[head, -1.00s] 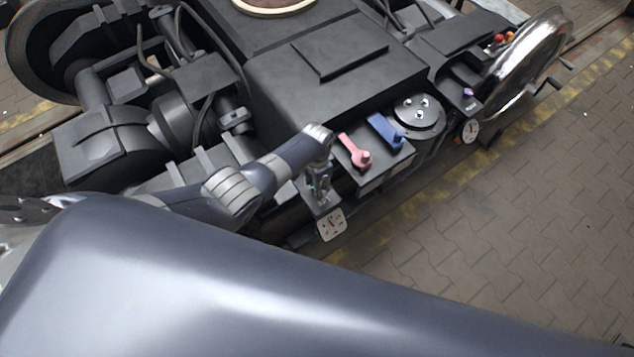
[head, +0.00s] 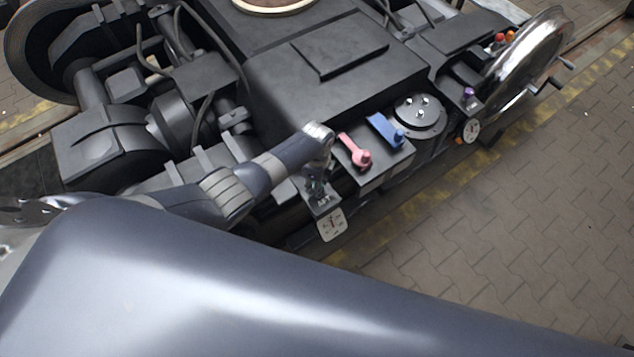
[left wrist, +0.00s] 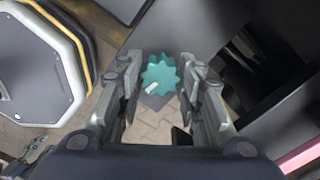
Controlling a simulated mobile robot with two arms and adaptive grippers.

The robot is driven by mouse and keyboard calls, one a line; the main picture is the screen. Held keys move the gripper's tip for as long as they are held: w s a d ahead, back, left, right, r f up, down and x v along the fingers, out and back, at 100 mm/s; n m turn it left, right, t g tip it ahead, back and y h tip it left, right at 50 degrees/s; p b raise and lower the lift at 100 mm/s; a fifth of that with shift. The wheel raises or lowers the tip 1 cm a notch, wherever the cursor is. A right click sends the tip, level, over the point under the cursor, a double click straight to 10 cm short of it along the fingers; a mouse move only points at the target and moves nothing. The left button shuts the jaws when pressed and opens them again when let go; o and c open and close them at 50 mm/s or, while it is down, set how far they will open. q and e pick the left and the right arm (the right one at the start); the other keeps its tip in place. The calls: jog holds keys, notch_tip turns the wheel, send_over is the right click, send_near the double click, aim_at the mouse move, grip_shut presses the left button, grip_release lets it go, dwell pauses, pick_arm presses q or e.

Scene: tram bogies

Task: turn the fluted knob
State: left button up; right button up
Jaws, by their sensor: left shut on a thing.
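The fluted knob (left wrist: 160,75) is teal with a pale mark on its face, and shows in the left wrist view between the two fingers. My left gripper (left wrist: 162,68) is shut on it, one finger on each side. In the head view my left gripper (head: 318,190) points down at the near edge of the bogie, and the knob is hidden there beneath the gripper and wrist. My right gripper is not in view.
Right of the gripper are a pink lever (head: 356,150), a blue lever (head: 386,130) and a round black plate (head: 418,115) with bolts. Farther right are a purple knob (head: 468,92), a second gauge (head: 471,131) and a shiny wheel (head: 524,65). The paved floor (head: 500,230) is clear.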

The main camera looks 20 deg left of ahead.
pick_arm(q)
jog(key=shift+m, duration=0.9)
jog(key=o, duration=1.1)
jog(key=shift+c, duration=0.2)
jog(key=shift+r, duration=0.1)
jog(key=shift+w+r, duration=0.1)
jog(key=shift+r, duration=0.55)
notch_tip(320, 180, up, 10)
jog(key=shift+r, duration=0.25)
